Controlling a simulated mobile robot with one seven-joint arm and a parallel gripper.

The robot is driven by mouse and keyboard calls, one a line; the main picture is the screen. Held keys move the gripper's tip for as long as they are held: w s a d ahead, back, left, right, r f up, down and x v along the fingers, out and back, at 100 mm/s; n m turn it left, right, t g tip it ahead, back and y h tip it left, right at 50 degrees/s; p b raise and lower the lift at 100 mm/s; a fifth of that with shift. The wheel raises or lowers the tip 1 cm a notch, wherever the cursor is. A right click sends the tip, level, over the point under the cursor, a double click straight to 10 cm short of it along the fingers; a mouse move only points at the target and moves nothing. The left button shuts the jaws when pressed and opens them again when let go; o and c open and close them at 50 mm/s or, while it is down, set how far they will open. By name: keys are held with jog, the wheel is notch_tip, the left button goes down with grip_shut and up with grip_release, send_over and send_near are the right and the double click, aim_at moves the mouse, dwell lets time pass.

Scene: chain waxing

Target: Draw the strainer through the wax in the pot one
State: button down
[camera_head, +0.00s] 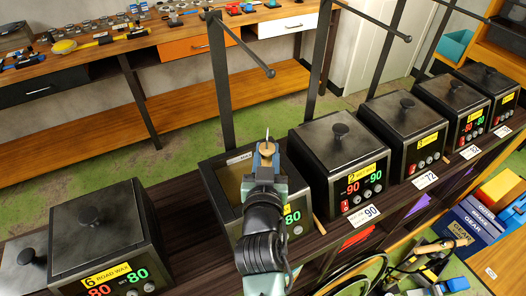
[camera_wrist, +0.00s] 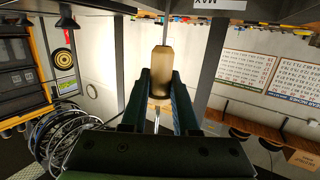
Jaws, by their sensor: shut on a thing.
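Pot one (camera_head: 208,172) stands open on the dark bench, with brownish-yellow wax (camera_head: 230,182) showing inside. Its front is partly covered by my arm, and its number is hidden. My gripper (camera_head: 267,160) is over the pot's right part, shut on a wooden handle, which I take to be the strainer's. The handle (camera_wrist: 161,72) shows between the two fingers in the wrist view, with a thin metal rod running up from it. The strainer's head is not visible, so I cannot tell whether it is in the wax.
Pot two (camera_head: 338,165) stands close on the right with its lid on, and several more lidded pots follow. Pot six (camera_head: 98,230), also lidded, is at the left, beside a grey lid (camera_head: 28,262). Dark posts with rods (camera_head: 237,38) rise behind the pots.

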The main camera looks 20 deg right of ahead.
jog(key=shift+a, duration=0.1)
jog(key=shift+s+a+b, duration=0.1)
jog(key=shift+a+b, duration=1.85)
jog(key=shift+a, duration=1)
jog(key=shift+d, duration=0.1)
jog(key=shift+d+p, duration=1.3)
jog(key=shift+d, duration=1.7)
